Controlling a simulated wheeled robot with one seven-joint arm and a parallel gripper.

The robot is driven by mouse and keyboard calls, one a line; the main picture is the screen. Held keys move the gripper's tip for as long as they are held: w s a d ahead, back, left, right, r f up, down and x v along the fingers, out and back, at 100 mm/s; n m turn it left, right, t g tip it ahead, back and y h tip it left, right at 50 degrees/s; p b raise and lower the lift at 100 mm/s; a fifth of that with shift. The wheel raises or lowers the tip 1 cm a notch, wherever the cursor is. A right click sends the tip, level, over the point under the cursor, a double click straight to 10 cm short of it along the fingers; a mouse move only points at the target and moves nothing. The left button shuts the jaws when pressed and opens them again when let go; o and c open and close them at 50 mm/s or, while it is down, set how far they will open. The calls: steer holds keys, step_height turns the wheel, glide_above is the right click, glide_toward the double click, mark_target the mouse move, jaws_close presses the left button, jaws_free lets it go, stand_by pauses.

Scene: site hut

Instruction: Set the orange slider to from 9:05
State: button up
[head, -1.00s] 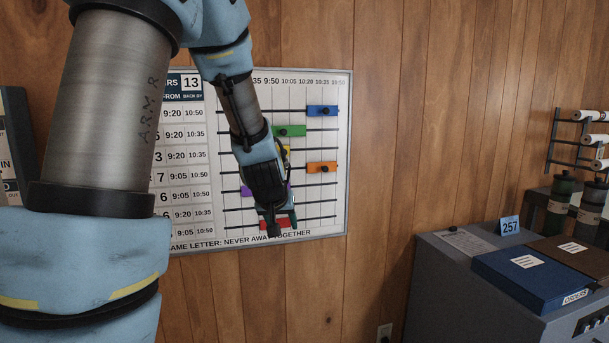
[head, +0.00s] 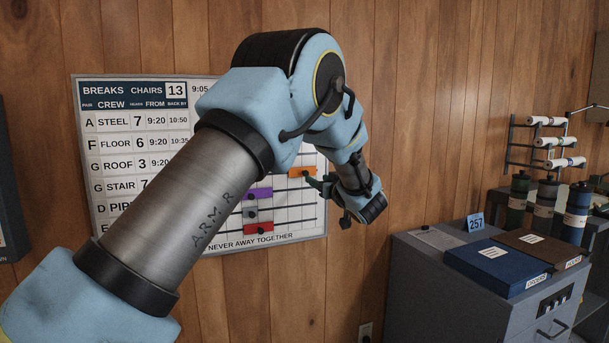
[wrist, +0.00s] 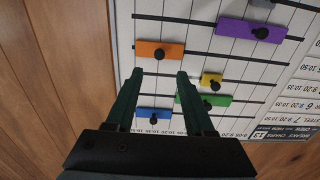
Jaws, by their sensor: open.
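The orange slider (head: 302,172) sits on its rail near the right end of the breaks board (head: 86,160), under the late-time columns. In the wrist view the orange slider (wrist: 147,47) has a black knob and lies just beyond my fingertips, centred between them. My gripper (head: 331,200) is open and empty at the board's right edge. In the wrist view my gripper (wrist: 160,73) shows two green fingers spread apart, reaching toward the slider; I cannot tell whether they touch the board. My arm hides most of the time labels and the upper sliders in the head view.
Purple (wrist: 236,27), yellow (wrist: 212,79), green (wrist: 218,100) and blue (wrist: 143,113) sliders sit on nearby rails. A red slider (head: 250,229) is on the lowest visible rail. A grey cabinet (head: 408,275) with binders stands right. Bare wood wall lies between.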

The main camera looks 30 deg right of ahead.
mark_target(307, 173)
steer(key=w, duration=0.2)
steer(key=w+p, duration=0.1)
steer(key=w, duration=0.2)
steer(key=w+d+p, duration=0.1)
steer(key=w, duration=0.2)
jaws_close()
stand_by(1.3)
